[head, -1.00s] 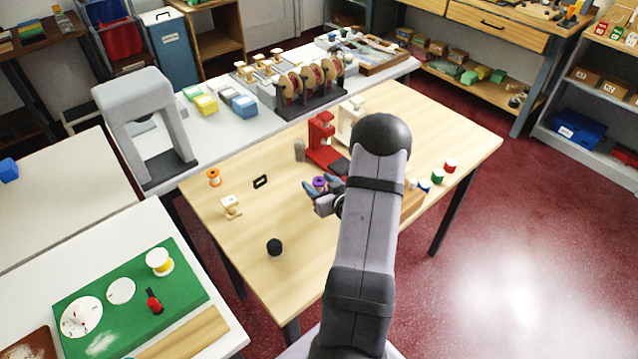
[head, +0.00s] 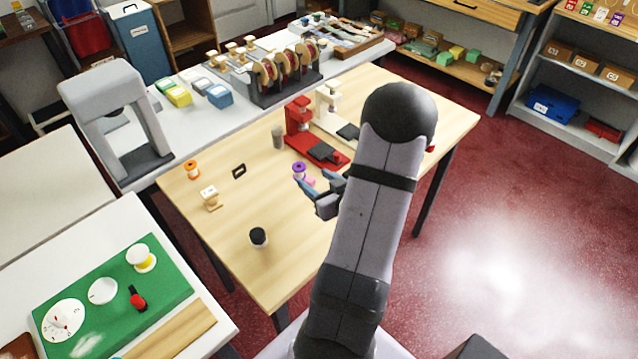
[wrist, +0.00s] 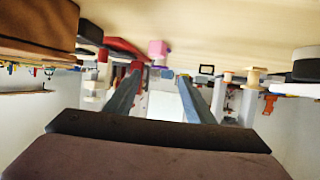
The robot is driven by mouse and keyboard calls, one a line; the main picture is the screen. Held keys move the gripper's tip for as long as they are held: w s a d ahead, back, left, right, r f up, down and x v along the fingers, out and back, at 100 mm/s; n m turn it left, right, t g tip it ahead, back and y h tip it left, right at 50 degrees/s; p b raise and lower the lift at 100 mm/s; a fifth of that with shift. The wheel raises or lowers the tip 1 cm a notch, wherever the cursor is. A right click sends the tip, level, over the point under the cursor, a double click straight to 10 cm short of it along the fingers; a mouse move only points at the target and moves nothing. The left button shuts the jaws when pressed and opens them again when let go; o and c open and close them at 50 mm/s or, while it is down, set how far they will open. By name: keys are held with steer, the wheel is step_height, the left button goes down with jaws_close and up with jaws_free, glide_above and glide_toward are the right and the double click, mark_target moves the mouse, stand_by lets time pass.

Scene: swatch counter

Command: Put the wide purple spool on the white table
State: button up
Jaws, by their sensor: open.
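The purple spool (head: 299,171) stands on the wooden table (head: 300,262), left of my forearm. A small pink piece (head: 309,182) is close beside it and also shows in the wrist view (wrist: 158,47). My gripper (head: 314,182) is open, its fingers pointing toward the spool; I see nothing held. In the wrist view the fingers (wrist: 160,75) are spread, with the pink piece beyond their tips. The spool itself is hard to make out there. A white table (head: 50,276) with a green mat is at the lower left.
Red (head: 309,135) and white (head: 328,106) devices stand behind the spool. My arm hides the table's right part.

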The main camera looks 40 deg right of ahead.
mark_target(300, 172)
steer(key=shift+o, duration=0.5)
steer(key=shift+s+a+r, duration=0.15)
steer(key=shift+s+r, duration=0.1)
steer(key=shift+s, duration=0.3)
